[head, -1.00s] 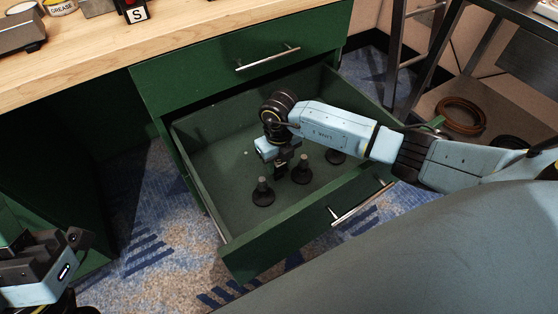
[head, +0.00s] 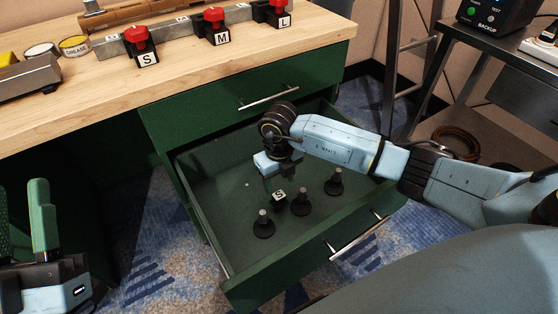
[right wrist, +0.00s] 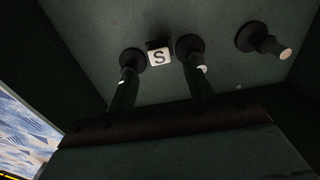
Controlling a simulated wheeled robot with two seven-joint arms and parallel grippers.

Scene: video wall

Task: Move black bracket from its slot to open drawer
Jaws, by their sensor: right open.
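The black bracket (head: 279,197), a small black piece with a white S label, lies on the floor of the open drawer (head: 215,180). It also shows in the right wrist view (right wrist: 158,54), between two black pegs. My right gripper (right wrist: 162,82) is open and empty, its fingers apart on either side of the bracket's line and clear of it. In the head view the right gripper (head: 278,172) hangs above the bracket, its fingertips hard to make out. My left gripper (head: 22,200) is at the lower left edge, fingers up, open and empty.
Several black pegs, such as the middle one (head: 301,204), stand in the drawer near the bracket. A metal rail with red-topped blocks marked S (head: 143,48), M (head: 216,28) and L (head: 278,14) is on the wooden benchtop (head: 190,85).

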